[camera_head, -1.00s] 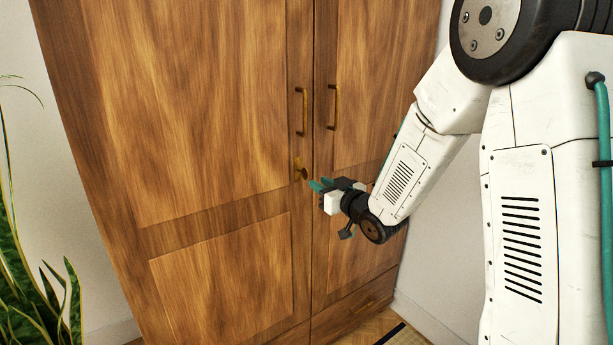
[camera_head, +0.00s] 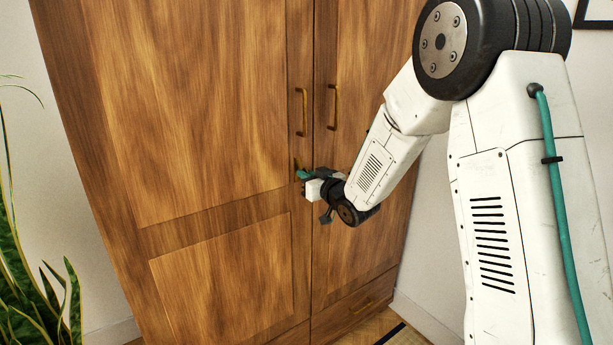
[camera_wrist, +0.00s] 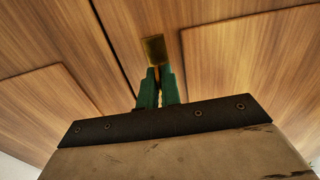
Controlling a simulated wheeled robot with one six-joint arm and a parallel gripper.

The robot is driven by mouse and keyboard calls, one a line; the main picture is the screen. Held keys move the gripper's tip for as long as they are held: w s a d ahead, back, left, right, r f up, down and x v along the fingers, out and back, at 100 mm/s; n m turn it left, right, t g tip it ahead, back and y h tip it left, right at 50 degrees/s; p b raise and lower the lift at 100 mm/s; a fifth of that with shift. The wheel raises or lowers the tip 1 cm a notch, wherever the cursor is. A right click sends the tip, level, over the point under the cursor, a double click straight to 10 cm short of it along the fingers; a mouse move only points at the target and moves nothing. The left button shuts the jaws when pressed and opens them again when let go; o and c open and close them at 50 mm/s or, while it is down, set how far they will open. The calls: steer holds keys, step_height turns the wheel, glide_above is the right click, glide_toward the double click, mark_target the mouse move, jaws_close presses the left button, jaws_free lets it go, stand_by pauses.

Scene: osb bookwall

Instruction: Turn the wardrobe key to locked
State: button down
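The wooden wardrobe (camera_head: 215,120) has two doors. A brass lock plate (camera_wrist: 154,48) with the key (camera_wrist: 157,76) is on the left door near the seam, below the handles. In the head view the plate (camera_head: 297,163) shows only in part, because my gripper (camera_head: 303,175) covers the key. In the wrist view my gripper's green fingers (camera_wrist: 158,78) stand close together with the key between them, just below the plate. They appear shut on the key. The key's angle is hard to make out.
Two brass handles, left (camera_head: 303,112) and right (camera_head: 332,107), are above the lock. A drawer (camera_head: 355,305) is at the wardrobe's bottom right. A plant (camera_head: 35,280) stands at the left. The space before the left door is clear.

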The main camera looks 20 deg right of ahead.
steer(key=shift+m, duration=0.3)
steer(key=m, duration=0.4)
steer(key=shift+m, duration=0.3)
steer(key=m, duration=0.9)
steer(key=shift+m, duration=1.8)
steer(key=c, duration=1.6)
jaws_free()
steer(key=shift+c, duration=0.2)
